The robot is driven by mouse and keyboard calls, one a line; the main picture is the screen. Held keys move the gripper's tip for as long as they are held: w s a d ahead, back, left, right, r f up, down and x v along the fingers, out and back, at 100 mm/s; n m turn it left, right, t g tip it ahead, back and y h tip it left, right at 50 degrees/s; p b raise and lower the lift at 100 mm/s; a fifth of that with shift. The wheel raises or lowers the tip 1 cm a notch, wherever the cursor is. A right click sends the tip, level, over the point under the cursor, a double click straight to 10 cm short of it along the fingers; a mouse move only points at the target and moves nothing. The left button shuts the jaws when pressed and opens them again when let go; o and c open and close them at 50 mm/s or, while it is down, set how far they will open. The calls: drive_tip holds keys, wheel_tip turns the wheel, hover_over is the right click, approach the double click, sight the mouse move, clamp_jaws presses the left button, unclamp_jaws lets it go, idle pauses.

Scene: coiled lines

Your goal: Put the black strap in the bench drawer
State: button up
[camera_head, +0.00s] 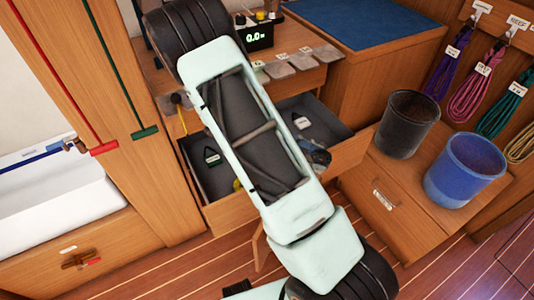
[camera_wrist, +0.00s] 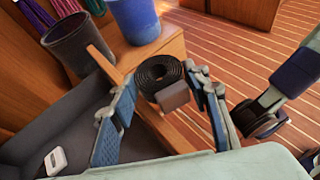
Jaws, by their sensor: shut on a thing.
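The black strap is a flat round coil (camera_wrist: 158,72) with a dark brown block-like piece on its near side. My gripper (camera_wrist: 164,92) is shut on it, with the blue-padded fingers on either side. The bench drawer (camera_head: 348,158) is pulled open and has a grey lining. In the wrist view its lining (camera_wrist: 62,122) lies below and left of the strap, and the strap appears over the drawer's front edge. In the head view my arm covers the middle of the drawer, and only a small dark and bluish part of the gripper end shows beside it.
In the drawer lie a black tagged item (camera_head: 212,156) and a white tag (camera_head: 302,122). A black bin (camera_head: 408,124) and a blue bin (camera_head: 465,170) stand on the low locker to the right. Coloured coiled lines (camera_head: 470,90) hang on the wall. A small display (camera_head: 257,37) stands on the bench.

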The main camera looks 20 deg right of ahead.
drive_tip(key=w+a+f+n+t+b, duration=0.2)
drive_tip(key=w+a+n+t+b, duration=0.15)
drive_tip(key=w+n+t, duration=0.55)
drive_tip(key=shift+m+g+h, duration=0.3)
drive_tip(key=shift+m+g, duration=0.1)
drive_tip(key=shift+m, duration=0.3)
drive_tip(key=f+b, duration=0.2)
drive_tip(key=f, duration=0.2)
drive_tip(key=w+f+b, duration=0.1)
drive_tip(key=f+b, duration=0.1)
drive_tip(key=f, duration=0.3)
drive_tip(key=w+f+b, duration=0.1)
drive_tip(key=f+b, duration=0.1)
drive_tip(key=f, duration=0.3)
drive_tip(key=shift+w+d, duration=0.1)
drive_tip(key=shift+w, duration=0.1)
drive_tip(key=shift+r, duration=0.1)
drive_tip(key=o, duration=1.2)
